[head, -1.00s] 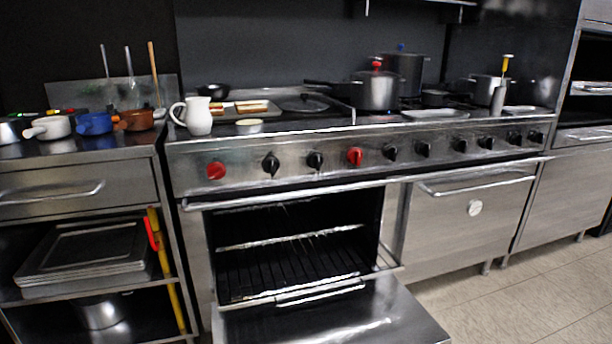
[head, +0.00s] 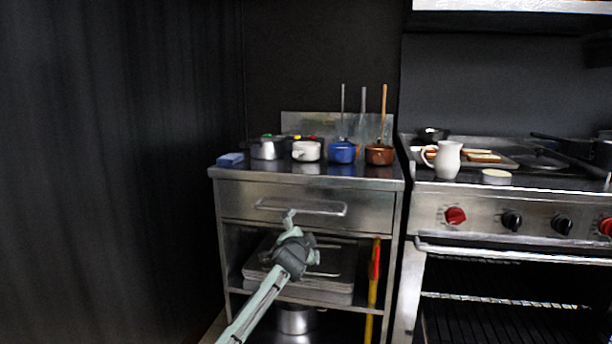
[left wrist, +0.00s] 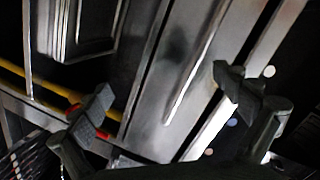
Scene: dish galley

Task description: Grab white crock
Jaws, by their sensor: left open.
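The white crock (head: 307,151), a small pot with a short handle, stands upright on the steel counter (head: 230,173) at the left of the stove in the head view. It is between a steel pot and a blue pot. My left gripper (head: 295,234) is in front of the cabinet's drawer, below and apart from the crock. In the left wrist view its two fingers (left wrist: 165,98) are spread with nothing between them; the drawer front and its handle are beyond. The crock cannot be made out there. My right gripper is not in view.
The blue pot (head: 342,152) and brown pot (head: 380,154) stand close by on the right, the steel pot (head: 268,149) on the left. A blue sponge-like block (head: 230,159) lies at the counter's left end. The drawer handle (head: 300,208) sticks out.

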